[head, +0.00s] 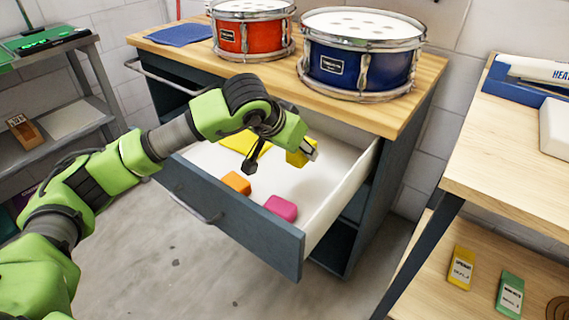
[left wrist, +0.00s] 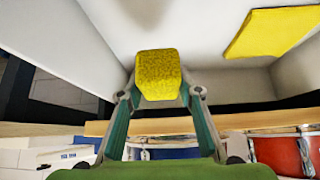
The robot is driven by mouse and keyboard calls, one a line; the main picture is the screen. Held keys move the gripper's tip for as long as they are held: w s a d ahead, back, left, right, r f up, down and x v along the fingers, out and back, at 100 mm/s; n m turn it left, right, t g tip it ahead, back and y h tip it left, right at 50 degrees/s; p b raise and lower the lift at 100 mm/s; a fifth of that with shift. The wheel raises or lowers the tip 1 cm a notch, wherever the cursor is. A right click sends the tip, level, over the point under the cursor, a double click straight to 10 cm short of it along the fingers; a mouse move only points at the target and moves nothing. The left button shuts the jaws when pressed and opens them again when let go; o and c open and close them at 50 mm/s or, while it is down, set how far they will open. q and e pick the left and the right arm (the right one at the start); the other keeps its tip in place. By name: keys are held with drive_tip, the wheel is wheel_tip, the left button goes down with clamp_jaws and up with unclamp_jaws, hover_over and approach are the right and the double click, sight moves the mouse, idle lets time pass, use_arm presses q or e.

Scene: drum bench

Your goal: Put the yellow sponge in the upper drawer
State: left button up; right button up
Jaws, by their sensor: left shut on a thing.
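The yellow sponge (head: 297,158) is a small block held by my left gripper (head: 311,149) inside the outline of the open upper drawer (head: 318,200), near its right wall. In the left wrist view the sponge (left wrist: 158,70) sits between the two fingertips of the left gripper (left wrist: 158,92), which is shut on it. The pale drawer floor lies beyond it; I cannot tell how large the gap is. My right gripper is not in view.
In the drawer lie an orange block (head: 236,183), a pink block (head: 281,208) and a flat yellow piece (head: 244,143), partly hidden by my arm. A red drum (head: 252,33), a blue drum (head: 361,60) and a blue cloth (head: 180,34) rest on the bench top above.

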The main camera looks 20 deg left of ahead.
use_arm(q)
hover_over(287, 172)
drive_tip(key=f, duration=0.5)
drive_tip(key=shift+s+d+f, duration=0.25)
drive_tip(key=shift+d+f, duration=0.1)
drive_tip(key=shift+f, duration=0.05)
drive_tip(key=shift+w+a+f+b, duration=0.2)
drive_tip(key=shift+a+f+b, duration=0.1)
drive_tip(key=shift+f, duration=0.1)
wheel_tip(287, 172, down, 3)
drive_tip(key=shift+w+r, duration=0.1)
drive_tip(key=shift+r, duration=0.05)
drive_tip(key=shift+f, duration=0.35)
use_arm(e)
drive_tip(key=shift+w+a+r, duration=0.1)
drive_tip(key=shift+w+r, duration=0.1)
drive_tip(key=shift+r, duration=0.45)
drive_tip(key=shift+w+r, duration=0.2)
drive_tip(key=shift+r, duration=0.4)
use_arm(q)
drive_tip(key=shift+f, duration=0.1)
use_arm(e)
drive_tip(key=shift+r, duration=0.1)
